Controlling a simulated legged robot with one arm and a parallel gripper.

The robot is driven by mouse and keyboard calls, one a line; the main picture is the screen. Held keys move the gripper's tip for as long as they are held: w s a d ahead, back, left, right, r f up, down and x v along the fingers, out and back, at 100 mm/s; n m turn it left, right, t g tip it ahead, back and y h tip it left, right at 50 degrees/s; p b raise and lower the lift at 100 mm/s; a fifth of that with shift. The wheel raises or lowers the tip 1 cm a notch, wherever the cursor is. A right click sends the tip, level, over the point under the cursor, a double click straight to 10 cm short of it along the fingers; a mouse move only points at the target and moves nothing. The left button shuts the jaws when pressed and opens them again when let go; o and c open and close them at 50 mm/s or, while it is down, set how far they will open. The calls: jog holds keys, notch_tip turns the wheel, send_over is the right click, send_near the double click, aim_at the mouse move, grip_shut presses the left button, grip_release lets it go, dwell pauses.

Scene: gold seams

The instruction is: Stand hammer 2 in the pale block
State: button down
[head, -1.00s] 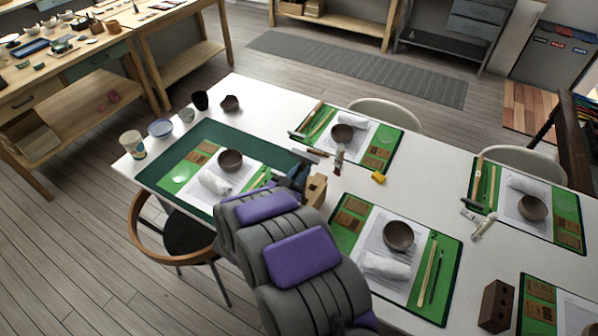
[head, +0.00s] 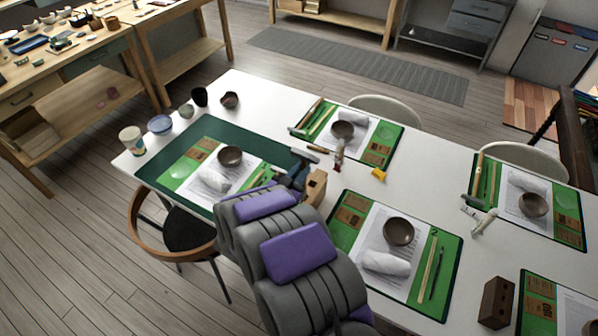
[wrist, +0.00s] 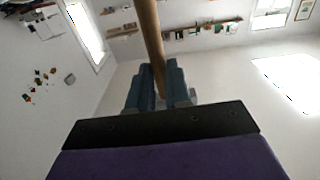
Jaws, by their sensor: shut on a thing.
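My gripper (head: 292,178) is low over the white table, just beyond the purple-padded arm in the head view. In the wrist view, its blue-grey fingers (wrist: 160,88) are shut on a round wooden hammer handle (wrist: 151,35), which runs up out of the picture. A dark piece (head: 305,156) by the gripper in the head view looks like the hammer's head, but I cannot be sure. The pale wooden block (head: 316,187) stands on the table directly right of the gripper, partly hidden by the arm. The held hammer's number is not readable.
Another hammer (head: 338,152) is near the far mat, and a yellow piece (head: 379,174) lies right of it. A dark brown block (head: 497,301) stands at the lower right. Bowls (head: 399,232) and green mats surround the work spot. Bare table lies right of the pale block.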

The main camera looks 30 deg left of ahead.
jog(key=c, duration=1)
grip_release()
jog(key=shift+s, duration=0.1)
